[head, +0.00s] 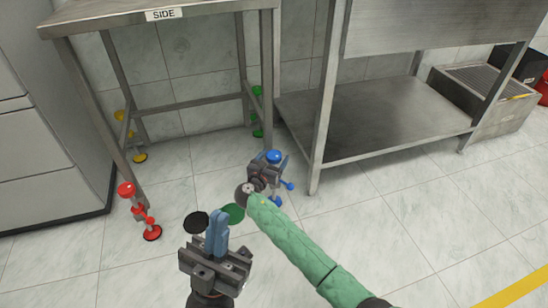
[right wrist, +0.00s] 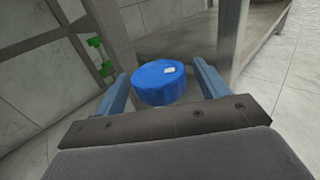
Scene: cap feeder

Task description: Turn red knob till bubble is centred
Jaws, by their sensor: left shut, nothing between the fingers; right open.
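The red knob (head: 126,189) is on the front left leg of the steel table (head: 200,13) marked SIDE, above a red foot (head: 152,233). My left gripper (head: 218,216) is shut and empty, in front of the table and to the right of the red knob, apart from it. My right gripper (head: 272,165) is open at the blue knob (head: 273,156) on the front right leg. In the right wrist view the blue knob (right wrist: 160,83) sits between the open fingers; contact cannot be told. No bubble can be made out.
Yellow parts (head: 139,157) are on the back left leg and green parts (head: 257,117) on the back right leg. A steel shelf unit (head: 375,120) stands right of the table, a grey cabinet (head: 45,130) at the left. The floor in front is clear.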

